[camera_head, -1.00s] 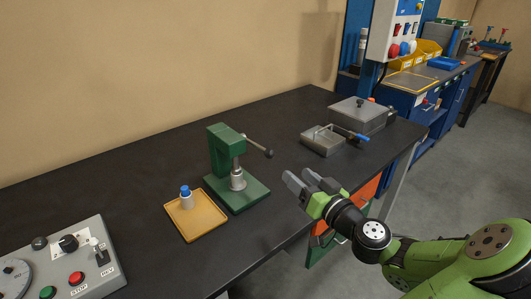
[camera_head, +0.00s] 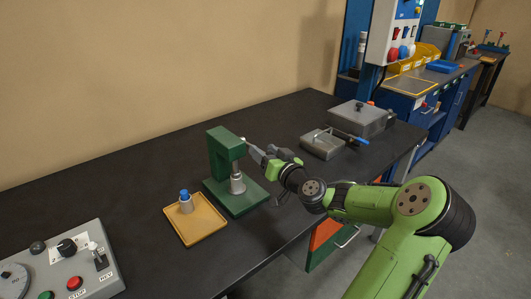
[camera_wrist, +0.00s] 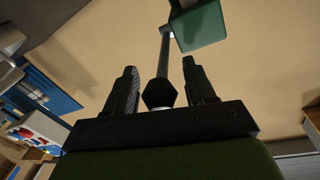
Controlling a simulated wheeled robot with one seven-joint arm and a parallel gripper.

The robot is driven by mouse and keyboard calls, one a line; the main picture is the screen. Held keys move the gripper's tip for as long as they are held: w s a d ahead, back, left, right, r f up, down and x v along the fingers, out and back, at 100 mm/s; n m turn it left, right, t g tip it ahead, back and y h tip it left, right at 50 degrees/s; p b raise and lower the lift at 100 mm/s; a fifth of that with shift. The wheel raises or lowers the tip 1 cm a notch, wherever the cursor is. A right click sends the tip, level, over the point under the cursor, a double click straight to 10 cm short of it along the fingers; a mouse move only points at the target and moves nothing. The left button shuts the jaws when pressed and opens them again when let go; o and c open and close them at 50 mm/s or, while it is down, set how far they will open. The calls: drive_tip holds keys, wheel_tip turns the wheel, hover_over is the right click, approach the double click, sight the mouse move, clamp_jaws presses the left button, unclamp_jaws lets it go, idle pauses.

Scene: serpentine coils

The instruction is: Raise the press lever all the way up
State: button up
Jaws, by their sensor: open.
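The green arbor press (camera_head: 226,170) stands on the black bench, its grey ram pressed low toward its base plate. My gripper (camera_head: 253,149) is at the press's right side, where the lever was seen, and it hides most of the lever in the head view. In the wrist view the lever (camera_wrist: 165,58) runs from the green press head (camera_wrist: 199,25) down to a dark knob (camera_wrist: 159,94). The knob lies between the two open fingers of my gripper (camera_wrist: 160,88). I cannot tell whether either finger touches it.
A yellow tray (camera_head: 210,222) with a blue-topped grey piece (camera_head: 185,202) is left of the press. A control box (camera_head: 70,262) with buttons is at the front left. Grey fixtures (camera_head: 358,118) stand to the right on the bench.

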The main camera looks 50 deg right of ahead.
clamp_jaws()
drive_tip(key=shift+r, duration=0.1)
drive_tip(key=r+g+p, duration=0.1)
drive_tip(key=p, duration=0.2)
drive_tip(key=shift+r, duration=0.3)
drive_tip(key=w+r+g+p, duration=0.1)
drive_tip(key=r+g+p, duration=0.1)
drive_tip(key=p, duration=0.3)
drive_tip(key=w+r+g+y+p, duration=0.1)
drive_tip(key=r+g+p, duration=0.1)
drive_tip(key=p, duration=0.3)
drive_tip(key=w+r+g+p, duration=0.1)
drive_tip(key=r+g+p, duration=0.1)
drive_tip(key=p, duration=0.4)
drive_tip(key=shift+w+d+n+g+y, duration=0.1)
drive_tip(key=shift+w+n+g+y, duration=0.1)
drive_tip(key=shift+n+g+y, duration=0.15)
drive_tip(key=w+r+g+p, duration=0.1)
drive_tip(key=p, duration=0.2)
drive_tip(key=shift+w+d+g, duration=0.1)
drive_tip(key=shift+w+g, duration=0.05)
drive_tip(key=shift+g, duration=0.1)
drive_tip(key=w+g+p, duration=0.2)
drive_tip(key=p, duration=0.1)
drive_tip(key=shift+d+r, duration=0.2)
drive_tip(key=shift+r, duration=0.1)
drive_tip(key=shift+w+r+y, duration=0.15)
drive_tip(key=shift+w+y, duration=0.1)
drive_tip(key=shift+w, duration=0.25)
